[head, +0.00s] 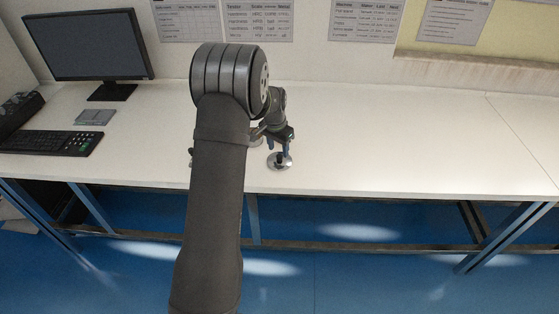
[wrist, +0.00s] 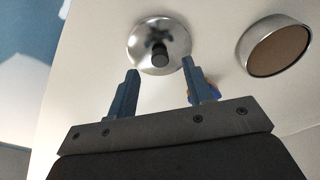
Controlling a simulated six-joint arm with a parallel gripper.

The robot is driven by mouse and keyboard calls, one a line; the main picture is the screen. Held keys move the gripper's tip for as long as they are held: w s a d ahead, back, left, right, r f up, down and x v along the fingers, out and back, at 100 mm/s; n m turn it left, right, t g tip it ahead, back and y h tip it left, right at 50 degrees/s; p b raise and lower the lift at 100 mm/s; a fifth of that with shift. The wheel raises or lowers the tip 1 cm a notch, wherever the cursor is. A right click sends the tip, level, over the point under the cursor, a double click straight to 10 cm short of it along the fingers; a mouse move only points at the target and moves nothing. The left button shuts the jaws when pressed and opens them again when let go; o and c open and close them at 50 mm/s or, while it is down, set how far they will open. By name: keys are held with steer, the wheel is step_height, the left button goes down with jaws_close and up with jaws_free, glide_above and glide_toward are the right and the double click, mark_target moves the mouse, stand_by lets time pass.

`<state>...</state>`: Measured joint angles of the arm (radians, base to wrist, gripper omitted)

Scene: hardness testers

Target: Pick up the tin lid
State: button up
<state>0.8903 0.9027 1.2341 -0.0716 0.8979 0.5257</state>
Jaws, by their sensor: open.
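In the head view my gripper (head: 279,150) is over the lid; I cannot tell the exact height.
A round metal-rimmed thing with a brown face (wrist: 277,50) lies right of the lid in the wrist view. A monitor (head: 90,45), keyboard (head: 50,142) and small grey item (head: 95,117) are at the left. The white table (head: 400,140) is clear to the right.

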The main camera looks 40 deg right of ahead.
mark_target(279, 156)
steer(key=f, duration=0.3)
steer(key=shift+d+f, duration=0.1)
steer(key=shift+d, duration=0.15)
jaws_close()
